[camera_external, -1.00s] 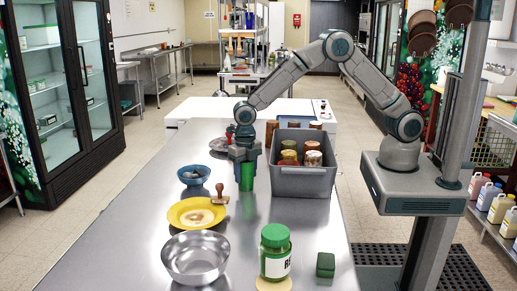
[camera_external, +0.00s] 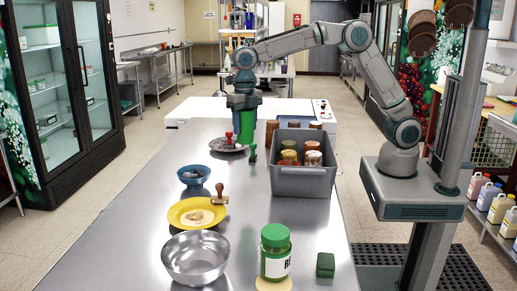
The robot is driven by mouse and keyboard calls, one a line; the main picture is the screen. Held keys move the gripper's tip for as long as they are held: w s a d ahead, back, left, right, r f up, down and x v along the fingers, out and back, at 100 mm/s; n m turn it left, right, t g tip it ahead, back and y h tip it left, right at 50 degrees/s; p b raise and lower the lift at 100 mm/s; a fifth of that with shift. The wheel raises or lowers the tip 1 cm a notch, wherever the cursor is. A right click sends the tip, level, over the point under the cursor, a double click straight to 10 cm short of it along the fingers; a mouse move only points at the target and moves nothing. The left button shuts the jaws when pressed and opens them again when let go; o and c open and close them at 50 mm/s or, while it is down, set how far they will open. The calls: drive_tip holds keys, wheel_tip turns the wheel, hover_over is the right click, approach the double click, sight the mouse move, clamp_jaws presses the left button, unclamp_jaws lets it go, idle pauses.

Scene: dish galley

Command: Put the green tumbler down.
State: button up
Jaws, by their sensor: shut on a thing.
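The green tumbler (camera_external: 248,130) is upright between the fingers of my gripper (camera_external: 246,112). My gripper is shut on its upper part and points down. The tumbler appears raised above the metal table (camera_external: 150,232), left of the grey bin; the exact gap under it is hard to tell. A small dark green knobbed piece (camera_external: 253,154) stands on the table just below and right of the tumbler.
A grey plate (camera_external: 217,146) with a red-knobbed piece (camera_external: 229,137) is close left. The grey bin (camera_external: 300,181) holds several jars. A blue bowl (camera_external: 194,176), yellow plate (camera_external: 182,222), steel bowl (camera_external: 196,261), green-lidded jar (camera_external: 275,262) and green box (camera_external: 325,264) are nearer.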

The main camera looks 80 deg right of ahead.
drive_tip(key=s+a+f+n+b, duration=0.2)
drive_tip(key=s+a+f, duration=0.1)
drive_tip(key=s+a, duration=0.5)
drive_tip(key=s+a+f+n+b, duration=0.2)
drive_tip(key=s+a+f, duration=0.2)
drive_tip(key=s+a, duration=0.3)
drive_tip(key=shift+s+a+f+p, duration=0.15)
drive_tip(key=shift+f, duration=1.5)
drive_tip(key=shift+s+a+f+p, duration=0.1)
drive_tip(key=shift+s+f+p, duration=0.1)
drive_tip(key=shift+f, duration=1.5)
drive_tip(key=shift+s+a+f+p, duration=0.1)
drive_tip(key=shift+a+f+p, duration=0.05)
drive_tip(key=shift+f, duration=1.5)
drive_tip(key=shift+f, duration=0.1)
drive_tip(key=o, duration=0.6)
drive_tip(key=shift+f, duration=0.1)
drive_tip(key=shift+c, duration=0.2)
drive_tip(key=o, duration=0.4)
